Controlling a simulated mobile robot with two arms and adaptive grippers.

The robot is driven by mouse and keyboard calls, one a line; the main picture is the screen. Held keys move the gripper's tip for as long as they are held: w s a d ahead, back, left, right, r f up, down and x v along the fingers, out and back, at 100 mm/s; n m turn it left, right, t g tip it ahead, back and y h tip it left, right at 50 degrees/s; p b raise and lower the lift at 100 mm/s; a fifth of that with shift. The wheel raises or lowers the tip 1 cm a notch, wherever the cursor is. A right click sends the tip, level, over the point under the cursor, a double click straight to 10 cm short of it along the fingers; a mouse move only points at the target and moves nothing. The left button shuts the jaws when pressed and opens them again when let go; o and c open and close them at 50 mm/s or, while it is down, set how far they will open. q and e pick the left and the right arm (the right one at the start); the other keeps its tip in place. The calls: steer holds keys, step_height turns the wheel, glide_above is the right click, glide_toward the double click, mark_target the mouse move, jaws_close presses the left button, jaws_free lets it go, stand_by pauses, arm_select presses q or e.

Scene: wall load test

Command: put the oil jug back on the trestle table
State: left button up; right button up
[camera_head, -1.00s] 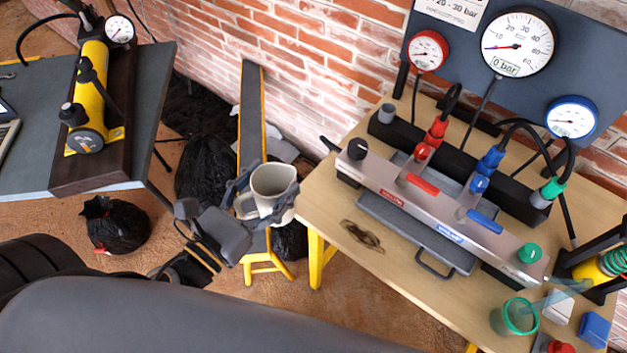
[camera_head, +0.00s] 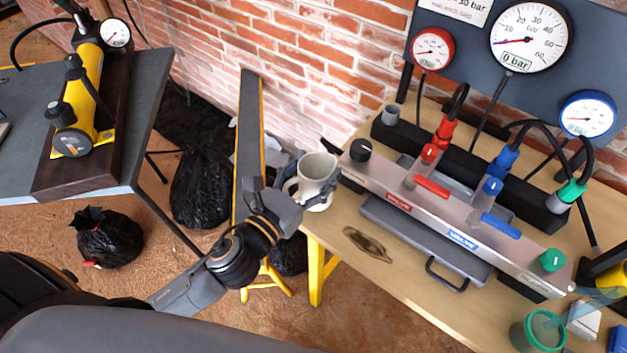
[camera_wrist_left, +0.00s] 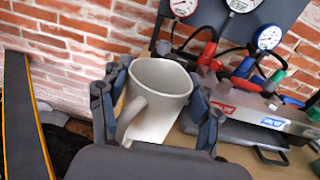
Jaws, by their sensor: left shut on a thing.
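A cream-grey oil jug (camera_head: 318,172) with an open top and a side handle is upright in my left gripper (camera_head: 298,192). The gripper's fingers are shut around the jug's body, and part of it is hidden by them. In the left wrist view the jug (camera_wrist_left: 157,98) sits between the two fingers of the gripper (camera_wrist_left: 155,110), handle toward the camera. The wooden trestle table (camera_head: 345,222) with yellow legs is at the right. In the head view the jug overlaps its left back corner; I cannot tell whether it touches the top. My right gripper is not in view.
A steel valve manifold (camera_head: 455,228) with hoses and gauges fills much of the trestle table. A dark tray (camera_head: 415,235) lies in front of it. A brick wall (camera_head: 290,50) stands behind. A grey-topped table (camera_head: 150,95) with a yellow pump is at the left.

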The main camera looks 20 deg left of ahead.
mark_target(306, 191)
arm_select(q)
steer(key=shift+f+b, duration=0.4)
steer(key=shift+f, duration=1.1)
steer(key=shift+f, duration=0.15)
steer(key=o, duration=1.6)
